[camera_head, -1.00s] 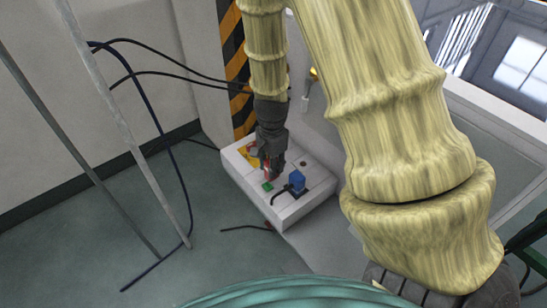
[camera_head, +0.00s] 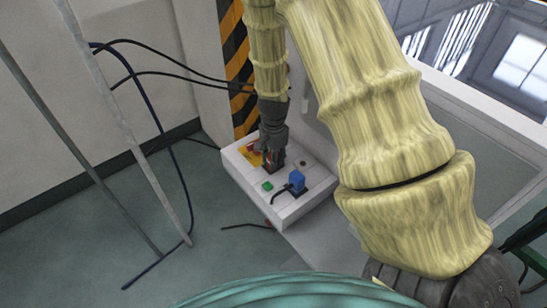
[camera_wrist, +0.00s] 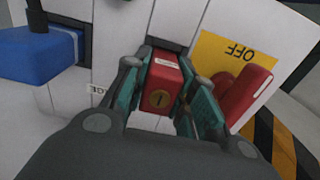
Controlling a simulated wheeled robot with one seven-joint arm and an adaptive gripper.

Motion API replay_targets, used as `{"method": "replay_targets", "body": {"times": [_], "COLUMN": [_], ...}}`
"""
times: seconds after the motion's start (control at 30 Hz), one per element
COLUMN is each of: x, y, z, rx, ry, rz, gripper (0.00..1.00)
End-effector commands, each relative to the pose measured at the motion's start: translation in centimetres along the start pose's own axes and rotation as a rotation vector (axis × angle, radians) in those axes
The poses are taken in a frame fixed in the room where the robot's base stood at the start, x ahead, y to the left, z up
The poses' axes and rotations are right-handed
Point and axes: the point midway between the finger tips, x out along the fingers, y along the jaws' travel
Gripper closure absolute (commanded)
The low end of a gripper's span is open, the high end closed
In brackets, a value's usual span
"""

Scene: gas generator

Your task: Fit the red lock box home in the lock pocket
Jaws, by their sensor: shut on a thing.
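The red lock box (camera_wrist: 163,84) sits between my gripper's fingers, with a round brass keyhole and a pale label on its visible faces. My gripper (camera_wrist: 160,95) is shut on it. The dark lock pocket (camera_wrist: 163,45) lies just beyond the box's far end in the wrist view; whether the box is inside it or only in front of it I cannot tell. In the head view my gripper (camera_head: 272,164) is over the white panel (camera_head: 285,209), and it largely hides the box and pocket.
A blue plug (camera_head: 297,181) with a black cable stands right of my gripper; it also shows in the wrist view (camera_wrist: 38,52). A green button (camera_head: 267,186) is on the panel's front. A red switch handle (camera_wrist: 245,96) on a yellow OFF plate (camera_wrist: 226,53) is close beside my fingers.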

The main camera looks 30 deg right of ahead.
Motion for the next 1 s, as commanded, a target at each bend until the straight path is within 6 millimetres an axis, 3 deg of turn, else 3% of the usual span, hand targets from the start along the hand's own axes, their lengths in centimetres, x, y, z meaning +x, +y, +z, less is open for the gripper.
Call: {"method": "replay_targets", "body": {"times": [0.27,0.3,0.4,0.77,1.0], "x": [0.3,0.2,0.2,-0.1,-2.8], "y": [0.0,0.0,0.0,0.0,-0.1], "z": [0.0,0.0,0.0,0.0,-0.1], "rx": [0.0,0.0,0.0,-0.001,-0.002], "ry": [0.0,0.0,0.0,0.0,0.002], "rz": [0.0,0.0,0.0,-0.001,-0.003], "gripper": [1.0,0.66,0.52,0.52,0.52]}}
